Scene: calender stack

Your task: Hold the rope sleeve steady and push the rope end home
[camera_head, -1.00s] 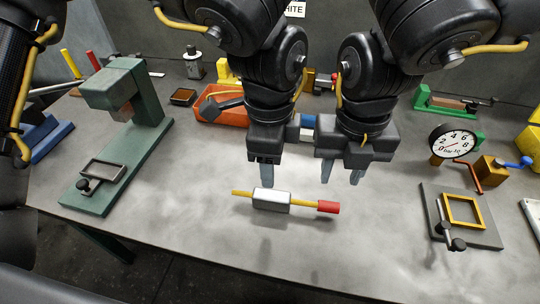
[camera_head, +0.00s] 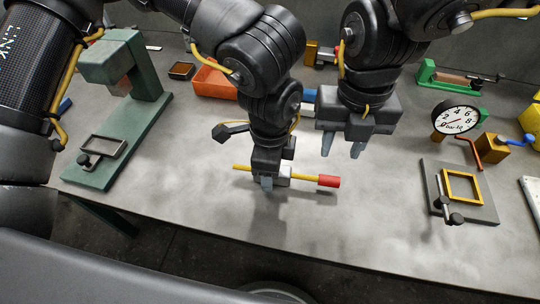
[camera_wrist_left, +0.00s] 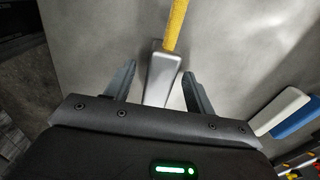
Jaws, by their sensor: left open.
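The rope sleeve (camera_head: 285,176) is a pale metal block on the table, with a yellow rope (camera_head: 243,168) out of its left side. On its right the rope runs to a red end piece (camera_head: 329,181). My left gripper (camera_head: 267,183) is over the sleeve and hides part of it. In the left wrist view the sleeve (camera_wrist_left: 161,80) lies between the two open fingers (camera_wrist_left: 158,85), with space on each side, and the yellow rope (camera_wrist_left: 176,25) leads away from it. My right gripper (camera_head: 341,147) is open and empty, behind and above the red end piece.
A green press (camera_head: 135,105) stands at the left. An orange tray (camera_head: 213,82) lies behind my left arm. A pressure gauge (camera_head: 456,118) and a plate with a yellow frame (camera_head: 462,187) are at the right. The table's front is clear.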

